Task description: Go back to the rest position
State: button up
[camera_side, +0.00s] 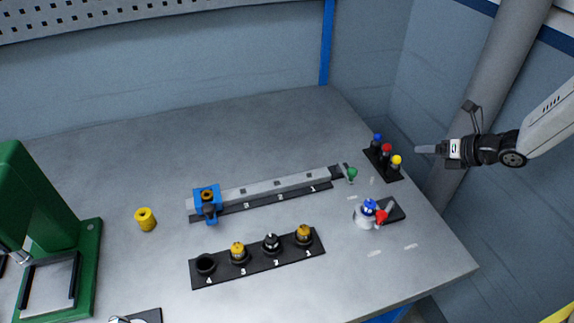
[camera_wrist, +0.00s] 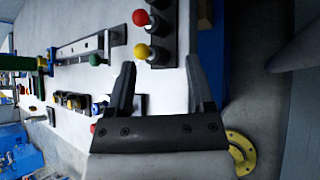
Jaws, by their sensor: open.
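My gripper (camera_side: 428,149) is at the right side of the side view, raised beyond the table's right edge and apart from everything on it. In the wrist view its two dark fingers (camera_wrist: 160,88) are spread with nothing between them. Close to it on the table is a black holder (camera_side: 381,165) with blue, red and yellow knobs. The red knob (camera_wrist: 141,17) and yellow knob (camera_wrist: 142,50) also show in the wrist view, just past the fingers.
A grey rail (camera_side: 270,190) with a blue clamp (camera_side: 207,200) lies mid-table. A yellow cylinder (camera_side: 146,219) and a green press (camera_side: 40,230) are left. The rear table is clear.

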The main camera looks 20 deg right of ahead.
jog(key=s+r+m+g+h, duration=0.1)
jog(key=s+m, duration=0.7)
jog(key=m, duration=0.9)
jog(key=s+a+r+m+g+h, duration=0.1)
jog(key=s+m+g+h, duration=0.3)
jog(key=s+m, duration=0.5)
jog(key=r+m+g, duration=0.1)
jog(key=m+g, duration=0.1)
jog(key=m, duration=0.6)
jog(key=shift+s+a+r, duration=0.15)
jog(key=shift+s, duration=0.15)
